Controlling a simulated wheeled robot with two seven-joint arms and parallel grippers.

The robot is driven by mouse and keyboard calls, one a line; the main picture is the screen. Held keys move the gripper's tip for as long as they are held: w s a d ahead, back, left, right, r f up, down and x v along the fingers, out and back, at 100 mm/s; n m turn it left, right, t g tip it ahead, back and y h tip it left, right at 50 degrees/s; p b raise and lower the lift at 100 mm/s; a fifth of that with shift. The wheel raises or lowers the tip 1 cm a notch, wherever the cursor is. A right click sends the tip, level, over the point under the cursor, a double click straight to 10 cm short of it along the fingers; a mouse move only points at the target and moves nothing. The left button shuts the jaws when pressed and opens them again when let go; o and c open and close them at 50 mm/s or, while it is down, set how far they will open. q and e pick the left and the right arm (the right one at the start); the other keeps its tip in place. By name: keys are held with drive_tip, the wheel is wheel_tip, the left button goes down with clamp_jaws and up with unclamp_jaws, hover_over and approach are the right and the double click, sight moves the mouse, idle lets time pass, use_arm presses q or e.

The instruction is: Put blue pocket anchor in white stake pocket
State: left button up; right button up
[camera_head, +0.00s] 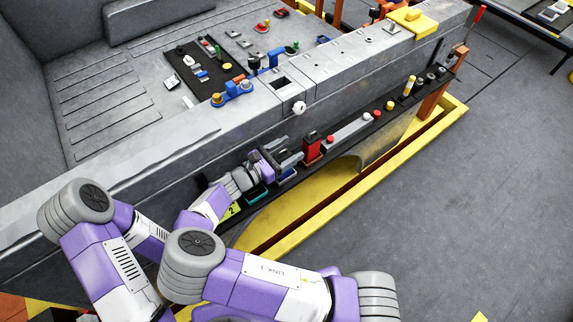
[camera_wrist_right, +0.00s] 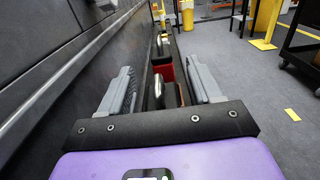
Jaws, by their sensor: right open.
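A blue bracket-like piece with tan knobs (camera_head: 232,92) sits on top of the grey bed rail; I cannot tell for sure that it is the blue pocket anchor. A square dark opening (camera_head: 281,83) lies in the rail top to its right; I cannot tell whether it is the white stake pocket. My right gripper (camera_head: 287,160) is open, low at the rail's outer side by the narrow dark shelf. In the right wrist view, its fingers (camera_wrist_right: 158,88) stand apart on both sides of small upright pieces, with no visible grip. My left gripper is not in view.
A red block (camera_head: 312,147) stands on the shelf just beyond my right gripper; it also shows in the wrist view (camera_wrist_right: 166,73). A white bar (camera_head: 347,131) lies farther along. A dark mat (camera_head: 199,66) holds several small parts. Open floor (camera_head: 470,200) lies right.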

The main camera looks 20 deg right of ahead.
drive_tip(key=shift+c, duration=0.3)
clamp_jaws()
idle(0.3)
